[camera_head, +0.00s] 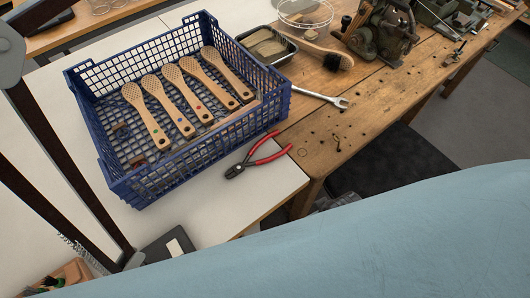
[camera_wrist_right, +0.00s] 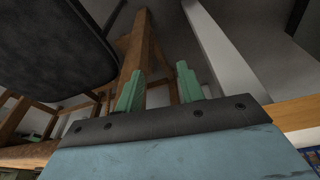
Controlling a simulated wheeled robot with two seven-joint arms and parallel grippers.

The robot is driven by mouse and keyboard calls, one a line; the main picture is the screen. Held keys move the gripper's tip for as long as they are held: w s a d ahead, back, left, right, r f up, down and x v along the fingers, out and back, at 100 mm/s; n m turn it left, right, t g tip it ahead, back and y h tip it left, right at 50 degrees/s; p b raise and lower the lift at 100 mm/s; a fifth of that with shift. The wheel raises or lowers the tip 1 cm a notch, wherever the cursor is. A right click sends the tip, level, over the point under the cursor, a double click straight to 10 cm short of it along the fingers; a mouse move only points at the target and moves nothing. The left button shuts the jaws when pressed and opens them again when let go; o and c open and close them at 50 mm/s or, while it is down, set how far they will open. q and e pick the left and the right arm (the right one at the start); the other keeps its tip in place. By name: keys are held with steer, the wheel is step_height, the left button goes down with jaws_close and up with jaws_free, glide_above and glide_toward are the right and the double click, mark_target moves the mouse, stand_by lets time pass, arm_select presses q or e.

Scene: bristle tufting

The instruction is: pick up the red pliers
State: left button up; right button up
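The red pliers (camera_head: 262,156) lie on the light table top beside the right front corner of the blue crate. Their dark jaws point to the lower left and their red handles spread to the upper right, toward the wooden bench. My right gripper (camera_wrist_right: 158,84) shows in the right wrist view, its two green fingers apart with nothing between them. It faces wooden legs and the floor area, and no pliers show in that view. In the head view the right gripper is not visible. The left gripper is not visible in either view.
The blue crate (camera_head: 117,187) holds several wooden brush bodies. A wrench (camera_head: 322,96), a brush, a dark tray (camera_head: 288,50) and a machine (camera_head: 383,35) are on the wooden bench (camera_head: 345,118). My light blue arm (camera_head: 400,235) covers the lower right.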

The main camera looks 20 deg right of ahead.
steer(key=w+a+r+n+t+y, duration=0.1)
steer(key=w+a+r, duration=0.1)
steer(key=r, duration=0.5)
steer(key=w+a+r+n+y, duration=0.1)
steer(key=w+a+r, duration=0.1)
steer(key=r, duration=0.6)
steer(key=w+a+r+n+g+y, duration=0.1)
steer(key=w+a+r+n+y, duration=0.15)
steer(key=a+n, duration=0.25)
steer(key=w+a+r+n+y, duration=0.1)
steer(key=w+a+r+n, duration=0.15)
steer(key=a+n, duration=0.3)
steer(key=n+g+h, duration=0.1)
steer(key=n+g, duration=0.2)
steer(key=n, duration=0.1)
glide_toward(262, 160)
steer(key=shift+m, duration=0.25)
steer(key=b+x, duration=0.1)
steer(key=x, duration=0.7)
jaws_close()
